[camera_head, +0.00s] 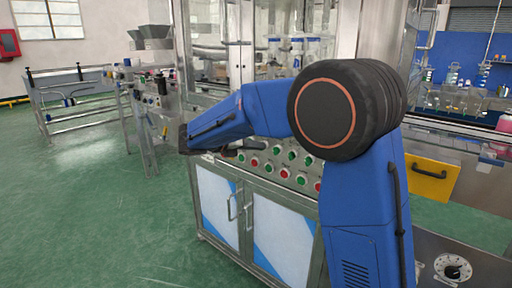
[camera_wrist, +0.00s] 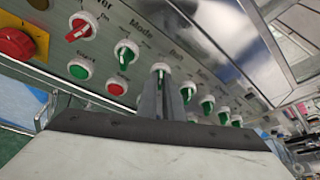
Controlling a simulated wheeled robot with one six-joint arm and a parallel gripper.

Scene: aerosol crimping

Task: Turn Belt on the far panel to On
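A control panel (camera_wrist: 140,22) with a row of selector knobs runs diagonally through the wrist view. Its printed labels are small and blurred; one reads "Mode", and I cannot pick out Belt for certain. My gripper (camera_wrist: 166,88) has its two narrow fingers close together at a green selector knob (camera_wrist: 160,70), just right of the Mode knob (camera_wrist: 126,51). I cannot tell whether the fingers press on that knob. More green knobs (camera_wrist: 207,104) continue to the right. In the head view, my arm hides part of the panel (camera_head: 262,161), and the fingers are not clear.
A red knob (camera_wrist: 82,27) and a large red emergency stop (camera_wrist: 15,43) on yellow are at the left. Green (camera_wrist: 79,69) and red (camera_wrist: 116,87) push buttons sit below the selectors. The machine cabinet (camera_head: 217,203) stands below the panel; green floor is clear at left.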

